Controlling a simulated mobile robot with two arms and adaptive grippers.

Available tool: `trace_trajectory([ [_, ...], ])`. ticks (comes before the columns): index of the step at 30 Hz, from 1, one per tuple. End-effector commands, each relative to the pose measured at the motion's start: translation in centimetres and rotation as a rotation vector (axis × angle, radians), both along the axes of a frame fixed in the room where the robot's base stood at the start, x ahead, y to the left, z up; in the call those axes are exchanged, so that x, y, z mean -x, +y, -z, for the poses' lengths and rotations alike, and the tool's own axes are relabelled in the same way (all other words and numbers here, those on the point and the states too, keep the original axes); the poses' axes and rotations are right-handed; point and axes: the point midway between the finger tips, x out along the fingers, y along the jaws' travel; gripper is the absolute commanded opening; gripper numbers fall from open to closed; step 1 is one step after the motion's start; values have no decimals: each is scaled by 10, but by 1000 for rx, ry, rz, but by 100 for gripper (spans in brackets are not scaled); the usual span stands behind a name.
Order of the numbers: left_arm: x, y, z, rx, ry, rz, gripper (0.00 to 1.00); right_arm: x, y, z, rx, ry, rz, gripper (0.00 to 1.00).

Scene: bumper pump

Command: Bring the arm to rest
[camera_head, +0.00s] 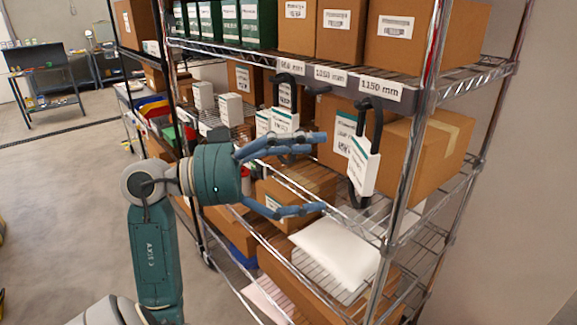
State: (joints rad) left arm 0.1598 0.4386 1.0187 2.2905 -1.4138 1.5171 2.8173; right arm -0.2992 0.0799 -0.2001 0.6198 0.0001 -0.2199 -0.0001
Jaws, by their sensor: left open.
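My left arm (157,255), teal and grey, comes in from the lower left and reaches to the shelf front. My left gripper (318,172) is open, its blue fingers spread one above the other and pointing right. My right gripper is not in view.
A wire shelving rack (408,185) holds brown boxes (425,150), small white cartons and a white padded bag (335,250). Its label strip (331,76) runs just above the gripper. Open floor (55,200) lies left; a workbench (45,85) stands far back.

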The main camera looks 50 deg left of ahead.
Motion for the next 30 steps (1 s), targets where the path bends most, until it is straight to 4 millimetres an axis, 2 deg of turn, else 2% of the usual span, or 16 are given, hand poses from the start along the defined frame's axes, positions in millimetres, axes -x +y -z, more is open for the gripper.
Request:
trace_trajectory([
  [3, 18, 14, 1, 0, 4, -2, 97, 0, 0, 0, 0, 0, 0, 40],
  [9, 35, 25, 2, -2, 2, 0, 97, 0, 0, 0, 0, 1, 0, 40],
  [17, 38, 27, 1, -1, -1, 2, 97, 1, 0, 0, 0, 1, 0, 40],
  [20, 36, 21, -4, -2, -40, 15, 97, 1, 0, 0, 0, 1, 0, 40],
  [23, 32, 6, -24, 7, -174, 47, 97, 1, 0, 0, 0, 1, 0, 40],
  [26, 27, -10, -56, 52, -385, 49, 97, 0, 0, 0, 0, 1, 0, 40],
  [28, 23, -11, -77, 112, -533, -1, 97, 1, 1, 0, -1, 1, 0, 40],
  [30, 16, -1, -92, 187, -643, -98, 97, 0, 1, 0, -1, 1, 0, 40],
])
